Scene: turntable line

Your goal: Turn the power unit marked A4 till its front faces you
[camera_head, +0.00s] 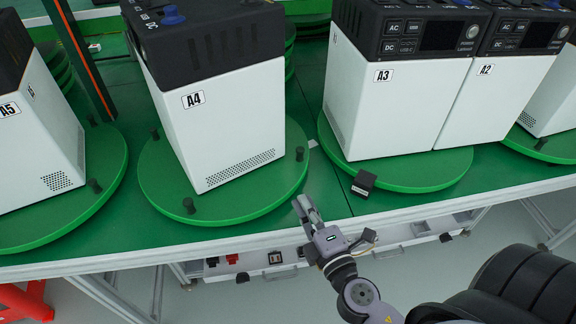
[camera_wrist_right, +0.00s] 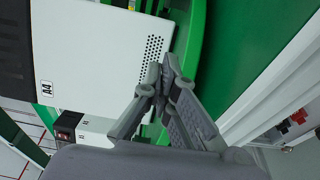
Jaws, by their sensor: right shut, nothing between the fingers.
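The power unit A4 (camera_head: 215,115) is a white box with a black top, standing on a round green turntable (camera_head: 160,190). Its A4 label and a vent grille are on the side toward me; the panel with ports is not visible on that side. In the right wrist view, the unit (camera_wrist_right: 95,50) shows at upper left with its label and grille. My right gripper (camera_head: 302,206) is shut and empty, just right of the turntable's near right rim, and it also shows in the wrist view (camera_wrist_right: 163,68). Contact with the rim cannot be told. My left gripper is not visible.
Unit A5 (camera_head: 40,130) stands on a turntable at left. Units A3 (camera_head: 385,115) and A2 (camera_head: 495,95) stand at right with control panels toward me. A small black block (camera_head: 363,182) lies near A3's turntable. Black knobs (camera_head: 189,205) rise from the turntable rims.

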